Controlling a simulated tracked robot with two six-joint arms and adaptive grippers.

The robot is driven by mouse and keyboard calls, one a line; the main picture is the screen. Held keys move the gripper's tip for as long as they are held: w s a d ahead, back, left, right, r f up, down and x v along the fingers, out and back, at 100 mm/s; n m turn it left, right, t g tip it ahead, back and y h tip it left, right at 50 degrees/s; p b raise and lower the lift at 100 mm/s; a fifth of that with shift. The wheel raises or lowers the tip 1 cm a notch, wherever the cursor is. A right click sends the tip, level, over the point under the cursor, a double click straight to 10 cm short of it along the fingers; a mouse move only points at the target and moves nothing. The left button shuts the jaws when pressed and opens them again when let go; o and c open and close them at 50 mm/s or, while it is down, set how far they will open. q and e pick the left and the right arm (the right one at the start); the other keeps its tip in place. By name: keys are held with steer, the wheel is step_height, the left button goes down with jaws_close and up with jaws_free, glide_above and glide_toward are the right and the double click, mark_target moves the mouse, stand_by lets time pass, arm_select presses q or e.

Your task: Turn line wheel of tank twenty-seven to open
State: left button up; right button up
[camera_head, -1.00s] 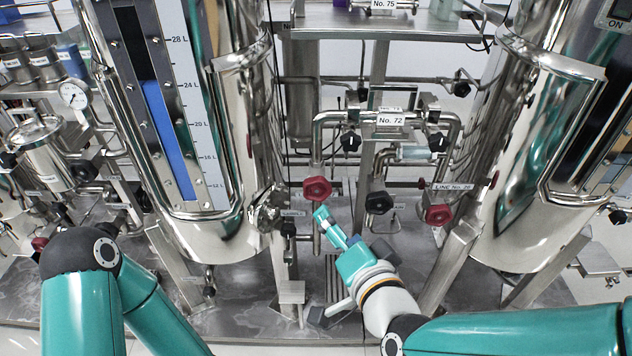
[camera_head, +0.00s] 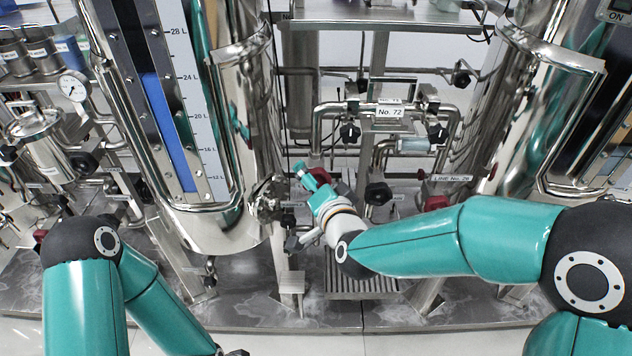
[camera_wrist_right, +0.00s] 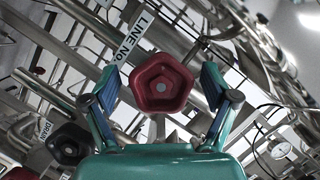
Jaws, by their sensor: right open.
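A red five-sided wheel (camera_wrist_right: 162,83) faces the right wrist camera, between the two spread fingers of my right gripper (camera_wrist_right: 159,88). The fingers are open, one on each side, with gaps between them and the wheel; its depth relative to the fingertips is unclear. A "LINE No." label (camera_wrist_right: 134,38) is above it, its number hidden. In the head view, my right gripper (camera_head: 302,171) is in front of this red wheel (camera_head: 319,175), partly covering it, by the left tank (camera_head: 225,225). No tank twenty-seven plate is readable. My left gripper is out of view.
A black wheel (camera_head: 378,193) is to the right of the red one. Another red wheel (camera_head: 437,202) sits below a "LINE No." label (camera_head: 452,178), partly behind my right arm. Pipes and a "No. 72" plate (camera_head: 390,112) are behind. A gauge (camera_head: 73,86) is at left.

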steer(key=c, duration=1.2)
steer(key=shift+o, duration=0.2)
steer(key=shift+r+n+h+p, duration=0.15)
steer(key=shift+n+h+p, duration=0.25)
steer(key=shift+p, duration=0.65)
steer(key=n+h+p, duration=0.2)
steer(key=n+p, duration=0.1)
steer(key=p, duration=0.2)
steer(key=n+g+h+p, duration=0.1)
steer(key=n+h+p, duration=0.1)
steer(key=p, duration=0.4)
steer(key=shift+d+n, duration=0.1)
steer(key=shift+n, duration=0.8)
steer(key=shift+n+h+p, duration=0.7)
steer(key=shift+n+p, duration=0.1)
steer(key=shift+p, duration=0.4)
steer(key=shift+f+n+h+p, duration=0.2)
steer(key=shift+n+h+p, duration=0.5)
steer(key=shift+n+p, duration=0.25)
steer(key=o, duration=1.2)
steer(key=shift+c, duration=0.2)
